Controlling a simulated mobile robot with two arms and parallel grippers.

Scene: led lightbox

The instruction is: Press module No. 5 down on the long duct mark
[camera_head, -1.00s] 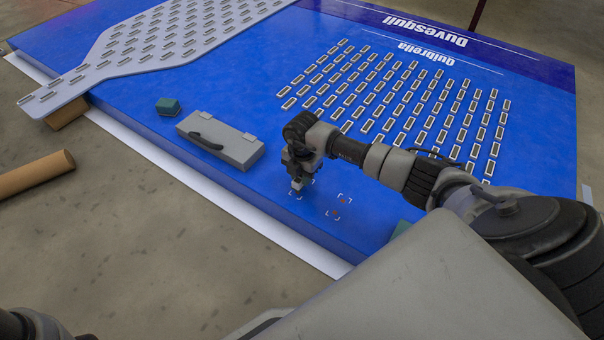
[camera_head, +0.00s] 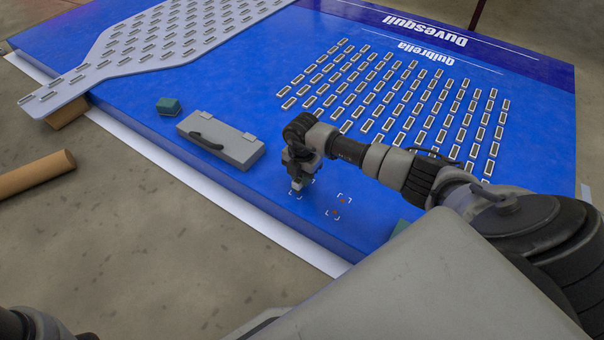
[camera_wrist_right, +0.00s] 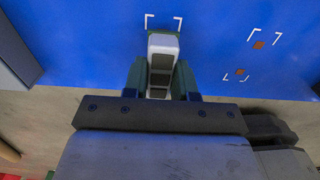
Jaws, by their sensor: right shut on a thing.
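My right gripper (camera_head: 296,185) is shut on a small pale grey and white module (camera_wrist_right: 163,48), whose number I cannot read. In the right wrist view the module sits between the two green-grey fingers. White corner brackets of a mark (camera_wrist_right: 163,19) show on the blue panel just beyond the module's far end. In the head view the gripper is low over the near part of the panel, at this bracketed mark. I cannot tell whether the module touches the panel. My left gripper is not in view.
Two smaller bracketed marks with orange-brown spots (camera_head: 344,198) (camera_head: 333,213) lie to the right. Rows of modules (camera_head: 400,110) cover the panel behind. A grey perforated board (camera_head: 150,45) lies at the far left.

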